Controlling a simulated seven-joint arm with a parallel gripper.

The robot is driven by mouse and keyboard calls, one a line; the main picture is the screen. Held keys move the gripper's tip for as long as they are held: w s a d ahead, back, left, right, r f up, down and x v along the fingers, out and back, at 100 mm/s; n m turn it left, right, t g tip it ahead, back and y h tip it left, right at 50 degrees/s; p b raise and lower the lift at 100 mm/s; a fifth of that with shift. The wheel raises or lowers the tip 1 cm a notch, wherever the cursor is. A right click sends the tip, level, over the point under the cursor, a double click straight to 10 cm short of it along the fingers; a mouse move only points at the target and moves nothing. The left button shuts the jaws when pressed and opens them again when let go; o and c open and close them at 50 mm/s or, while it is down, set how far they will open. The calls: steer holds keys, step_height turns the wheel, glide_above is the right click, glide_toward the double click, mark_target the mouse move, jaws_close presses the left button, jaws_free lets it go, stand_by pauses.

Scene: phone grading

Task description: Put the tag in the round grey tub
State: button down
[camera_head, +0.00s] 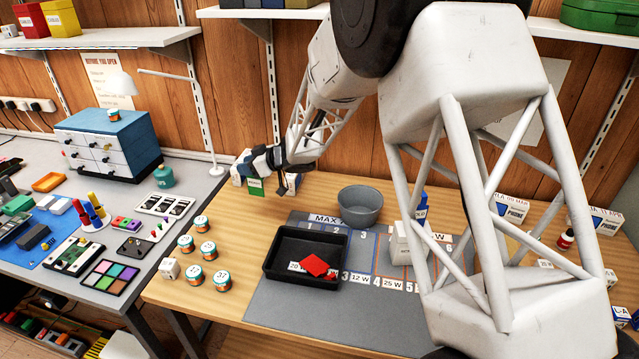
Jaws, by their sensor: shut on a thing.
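The round grey tub (360,204) stands upright on the wooden bench at the back edge of the grey mat. It looks empty from here. My gripper (284,188) is above the bench to the left of the tub, apart from it. A black tray (270,262) on the mat holds a red flat piece (315,265) and a white label (297,267) that begins with "20". I cannot tell which thing is the task's tag.
A white box (404,243) stands right of the tub. My arm hides part of the right side.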

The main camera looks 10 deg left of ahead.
steer(key=w+d, duration=0.4)
steer(key=d, duration=1.2)
steer(key=w+d, duration=0.4)
steer(key=d, duration=1.2)
steer(key=shift+r+n+g, duration=0.3)
steer(key=shift+r+g, duration=0.1)
steer(key=shift+f, duration=0.1)
step_height(320, 180, down, 6)
steer(key=shift+f, duration=1.9)
steer(key=shift+f, duration=0.15)
steer(key=c, duration=0.8)
jaws_free()
